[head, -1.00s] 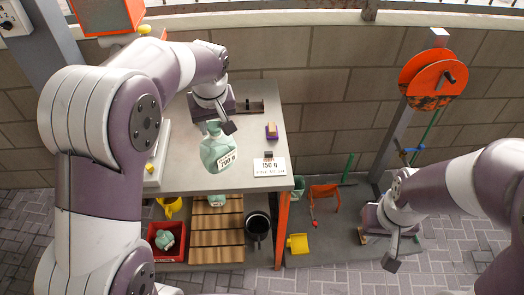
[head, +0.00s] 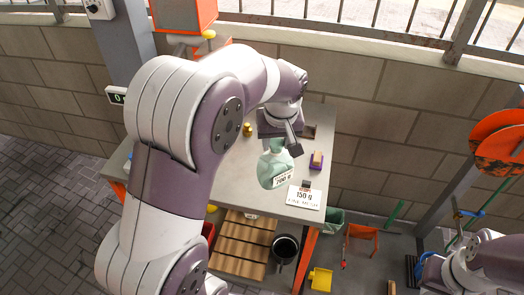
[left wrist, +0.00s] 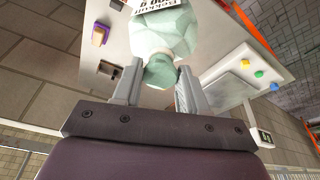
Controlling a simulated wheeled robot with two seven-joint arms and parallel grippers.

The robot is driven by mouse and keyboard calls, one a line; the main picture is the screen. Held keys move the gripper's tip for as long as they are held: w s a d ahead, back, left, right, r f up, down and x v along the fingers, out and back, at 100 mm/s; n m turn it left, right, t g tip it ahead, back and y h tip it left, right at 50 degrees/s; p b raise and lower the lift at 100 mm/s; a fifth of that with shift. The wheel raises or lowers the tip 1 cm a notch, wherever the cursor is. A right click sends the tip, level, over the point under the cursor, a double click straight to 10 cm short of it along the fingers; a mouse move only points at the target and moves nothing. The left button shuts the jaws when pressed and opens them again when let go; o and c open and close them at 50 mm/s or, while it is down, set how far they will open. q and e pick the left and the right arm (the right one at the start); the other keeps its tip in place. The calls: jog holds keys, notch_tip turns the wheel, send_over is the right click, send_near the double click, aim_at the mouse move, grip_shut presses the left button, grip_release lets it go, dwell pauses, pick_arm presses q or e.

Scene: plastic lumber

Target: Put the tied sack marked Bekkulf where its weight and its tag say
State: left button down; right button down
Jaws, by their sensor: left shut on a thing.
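A pale green tied sack (head: 275,168) hangs neck up from my left gripper (head: 288,142), above the grey table (head: 240,180). Its white tag reads 700 g in the head view; the left wrist view shows "Bekkulf" on the tag of the sack (left wrist: 165,30). The left gripper's fingers (left wrist: 160,85) are closed around the sack's neck. A white card (head: 305,197) reading 150 g, with a smaller line I cannot read, stands at the table's front right. My right gripper (head: 430,272) is at the lower right, its fingers not clear.
Below the table are a slatted wooden board (head: 240,245), a dark bucket (head: 285,248) and a red crate (head: 208,232), mostly hidden by my arm. A purple-based block (head: 316,160) sits near the card. A white panel with coloured buttons (left wrist: 245,70) shows in the left wrist view.

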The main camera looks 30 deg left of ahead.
pick_arm(q)
jog(key=w+a+f+p, duration=0.2)
jog(key=w+a+f, duration=0.1)
jog(key=a+f, duration=0.4)
jog(key=shift+x, duration=1.05)
jog(key=shift+w, duration=0.1)
